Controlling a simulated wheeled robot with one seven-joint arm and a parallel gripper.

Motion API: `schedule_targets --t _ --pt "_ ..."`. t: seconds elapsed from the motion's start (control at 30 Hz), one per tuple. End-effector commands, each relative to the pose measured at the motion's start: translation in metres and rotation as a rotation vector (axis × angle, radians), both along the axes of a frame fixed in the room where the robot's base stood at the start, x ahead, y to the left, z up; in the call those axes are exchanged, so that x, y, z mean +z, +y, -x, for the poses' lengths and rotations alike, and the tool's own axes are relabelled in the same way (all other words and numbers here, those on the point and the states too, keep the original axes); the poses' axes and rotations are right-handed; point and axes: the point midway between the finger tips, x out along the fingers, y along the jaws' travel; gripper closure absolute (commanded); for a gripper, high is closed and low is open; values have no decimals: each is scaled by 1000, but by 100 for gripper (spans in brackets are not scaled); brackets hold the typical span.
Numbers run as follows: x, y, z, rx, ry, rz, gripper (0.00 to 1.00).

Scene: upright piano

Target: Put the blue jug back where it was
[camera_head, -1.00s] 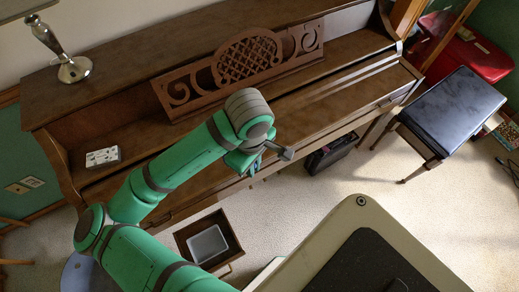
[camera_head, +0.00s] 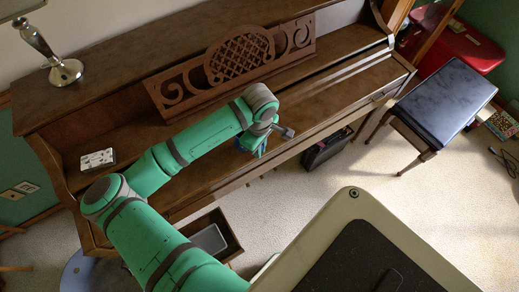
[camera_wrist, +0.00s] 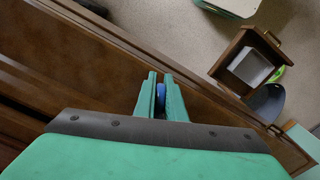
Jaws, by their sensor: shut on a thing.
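My gripper (camera_head: 258,148) is over the front ledge of the brown piano (camera_head: 330,86), below the carved music rest. In the wrist view the two green fingers (camera_wrist: 160,80) are nearly together, with a small blue piece of the jug (camera_wrist: 161,93) between them. Most of the jug is hidden by the fingers and the gripper body. In the head view only a little blue shows at the fingertips. I cannot tell whether the jug touches the ledge.
A wooden box with a grey tray (camera_wrist: 250,65) is on the floor in front. A black-topped stool (camera_head: 445,100) stands at right.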

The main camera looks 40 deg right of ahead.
Motion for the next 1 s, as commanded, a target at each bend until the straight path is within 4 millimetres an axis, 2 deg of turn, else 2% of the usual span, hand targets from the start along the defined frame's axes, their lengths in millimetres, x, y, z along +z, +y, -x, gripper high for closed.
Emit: schedule_targets --t 0.1,0.57,0.6,0.63,1.0 --pt "-9 0 0 0 -1 1 100" --pt "-14 0 0 0 0 2 100" --pt "-13 0 0 0 0 1 81" --pt "-13 0 0 0 0 1 74" --pt "-12 0 0 1 -1 2 71"
